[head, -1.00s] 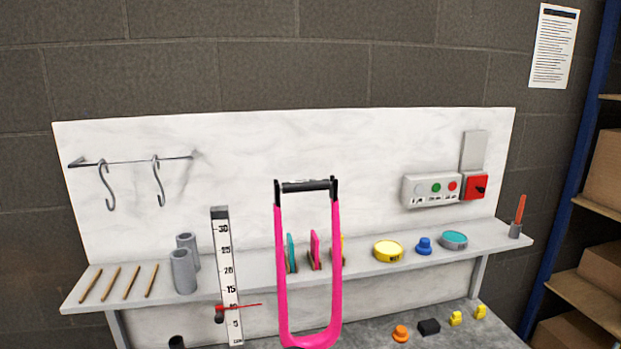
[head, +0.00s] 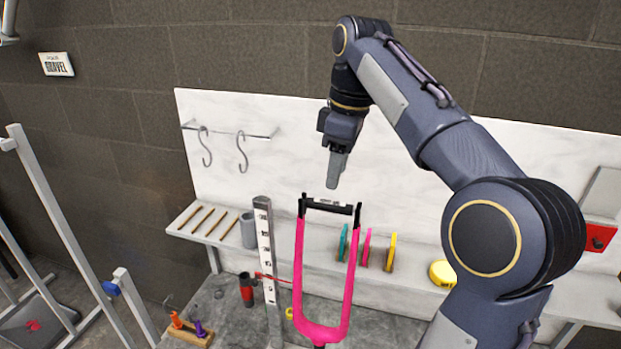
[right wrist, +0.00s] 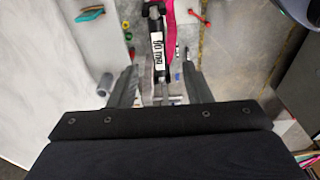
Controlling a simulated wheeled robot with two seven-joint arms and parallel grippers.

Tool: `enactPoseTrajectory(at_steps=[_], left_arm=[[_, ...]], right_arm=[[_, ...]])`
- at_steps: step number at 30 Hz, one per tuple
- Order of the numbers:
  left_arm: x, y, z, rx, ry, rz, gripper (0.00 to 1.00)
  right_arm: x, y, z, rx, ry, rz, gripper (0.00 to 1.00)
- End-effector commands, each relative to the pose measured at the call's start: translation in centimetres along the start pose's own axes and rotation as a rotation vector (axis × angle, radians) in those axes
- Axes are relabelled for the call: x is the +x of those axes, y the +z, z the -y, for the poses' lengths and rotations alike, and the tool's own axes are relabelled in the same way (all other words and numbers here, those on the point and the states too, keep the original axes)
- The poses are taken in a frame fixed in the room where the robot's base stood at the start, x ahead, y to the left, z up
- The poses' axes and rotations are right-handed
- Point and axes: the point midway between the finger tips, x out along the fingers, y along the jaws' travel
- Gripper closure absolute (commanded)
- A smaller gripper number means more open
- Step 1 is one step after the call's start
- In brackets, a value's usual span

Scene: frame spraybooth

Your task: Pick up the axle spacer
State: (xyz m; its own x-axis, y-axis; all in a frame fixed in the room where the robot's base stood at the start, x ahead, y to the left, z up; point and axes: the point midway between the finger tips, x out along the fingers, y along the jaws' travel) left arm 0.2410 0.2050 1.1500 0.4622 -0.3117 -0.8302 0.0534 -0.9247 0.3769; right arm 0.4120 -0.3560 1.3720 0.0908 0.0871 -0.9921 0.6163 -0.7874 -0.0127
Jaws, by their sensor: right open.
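The axle spacer (head: 329,207) is a dark bar bridging the tops of the two legs of the upright pink fork (head: 299,265). In the right wrist view the spacer (right wrist: 157,50) shows a white label that seems to read 90 mm. My right gripper (head: 335,180) points down just above the spacer, apart from it in the head view. In the right wrist view my open right gripper (right wrist: 158,86) has a finger to each side of the spacer's near end, with nothing gripped.
A ruler post (head: 265,240) with a red pointer stands left of the fork. Behind are a shelf (head: 305,245) with coloured discs, and a white back panel with hooks (head: 242,152). A wooden block (head: 190,332) with coloured pegs sits front left.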

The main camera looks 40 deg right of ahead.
Motion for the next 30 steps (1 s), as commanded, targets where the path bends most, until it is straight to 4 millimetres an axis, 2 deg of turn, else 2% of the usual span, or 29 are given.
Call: enactPoseTrajectory(at_steps=[2, 10, 19, 28, 30], left_arm=[[-0.1, -0.1, -0.1, 0.0, 0.0, 0.0, 0.64], [0.1, 0.1, 0.0, 0.0, 0.0, -0.001, 0.64], [-0.4, -0.2, -0.2, 0.0, 0.0, -0.001, 0.64], [-0.4, -0.2, -0.2, 0.0, 0.0, -0.001, 0.64], [-0.4, -0.2, -0.2, 0.0, 0.0, -0.001, 0.64]], right_arm=[[0.0, -0.1, -0.1, -0.011, 0.005, 0.01, 0.55], [2.5, 0.0, -0.1, -0.014, 0.004, 0.012, 0.55], [6.5, 0.3, -0.1, -0.012, 0.005, 0.011, 0.55], [7.0, 0.3, -0.1, -0.011, 0.008, 0.009, 0.55], [7.0, 0.3, -0.1, -0.011, 0.008, 0.009, 0.65]])
